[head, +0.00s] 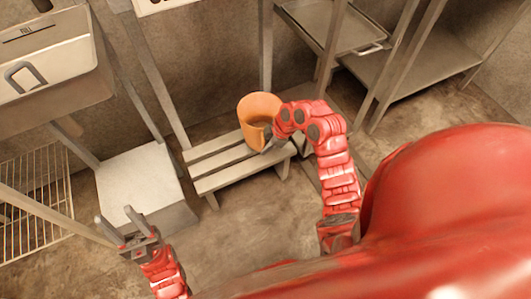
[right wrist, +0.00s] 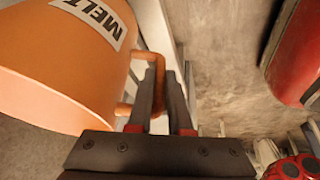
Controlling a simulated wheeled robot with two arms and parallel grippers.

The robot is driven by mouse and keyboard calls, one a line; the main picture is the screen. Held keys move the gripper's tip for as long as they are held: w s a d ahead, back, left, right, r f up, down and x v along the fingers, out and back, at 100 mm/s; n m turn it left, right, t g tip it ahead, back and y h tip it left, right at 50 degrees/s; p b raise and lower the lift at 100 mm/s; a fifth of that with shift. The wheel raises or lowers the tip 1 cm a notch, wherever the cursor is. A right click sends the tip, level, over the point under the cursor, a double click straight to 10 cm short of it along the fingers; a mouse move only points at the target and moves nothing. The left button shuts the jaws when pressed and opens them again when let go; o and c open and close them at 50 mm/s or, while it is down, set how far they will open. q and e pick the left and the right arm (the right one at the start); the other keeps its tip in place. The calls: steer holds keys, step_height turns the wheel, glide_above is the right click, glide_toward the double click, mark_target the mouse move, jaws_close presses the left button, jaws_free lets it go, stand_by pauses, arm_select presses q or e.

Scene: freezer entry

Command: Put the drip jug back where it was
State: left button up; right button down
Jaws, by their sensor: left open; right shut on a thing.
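The drip jug (head: 258,112) is an orange, open-topped jug at the right end of a low slatted bench (head: 205,167) in the head view. In the right wrist view the jug (right wrist: 60,75) fills the left side, with a white label reading "MELT" and an orange handle. My right gripper (right wrist: 160,85) is shut on that handle; in the head view the gripper (head: 270,140) is beside the jug, partly hidden by its own arm. I cannot tell whether the jug's base touches the slats. My left gripper (head: 120,228) is open and empty at the lower left.
A pale box-like stand (head: 140,185) is left of the bench. Metal shelves with a tray (head: 330,25) stand at the back right. The left part of the bench is clear.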

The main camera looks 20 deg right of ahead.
steer(key=shift+f+b, duration=0.55)
steer(key=shift+f, duration=1.15)
steer(key=c, duration=0.8)
jaws_free()
steer(key=shift+c, duration=0.2)
